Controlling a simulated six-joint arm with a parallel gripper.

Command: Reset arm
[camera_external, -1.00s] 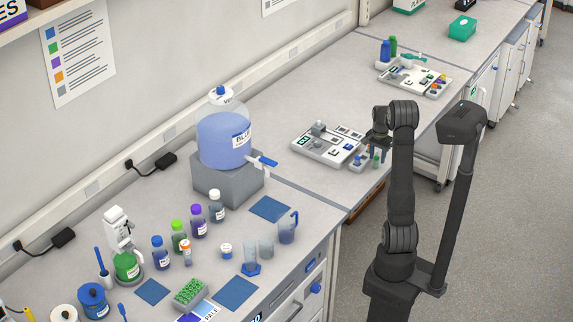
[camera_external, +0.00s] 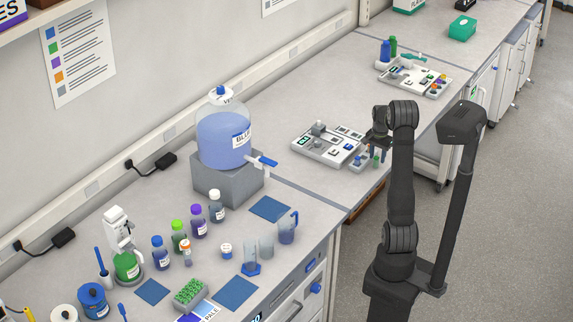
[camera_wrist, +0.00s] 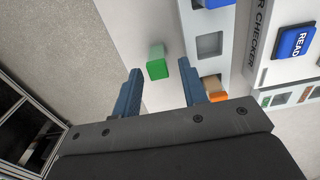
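My gripper (camera_wrist: 160,92) is open in the wrist view, with its two blue fingers apart and nothing between them. A small green-topped block or vial (camera_wrist: 157,69) stands on the bench just beyond the fingertips, roughly in line with the gap. In the external view my gripper (camera_external: 376,147) is at the bench edge, beside a white tray device (camera_external: 318,150); its fingers are small and partly hidden there. In the wrist view the device has a blue READ button (camera_wrist: 293,41) and lettering ending in "R CHECKER".
A large blue-liquid carboy (camera_external: 222,142) stands on a grey block. Several bottles, blue mats and a beaker (camera_external: 288,228) are on the near bench. A second tray (camera_external: 436,88) lies on the far bench. The floor (camera_external: 510,200) on the right is clear.

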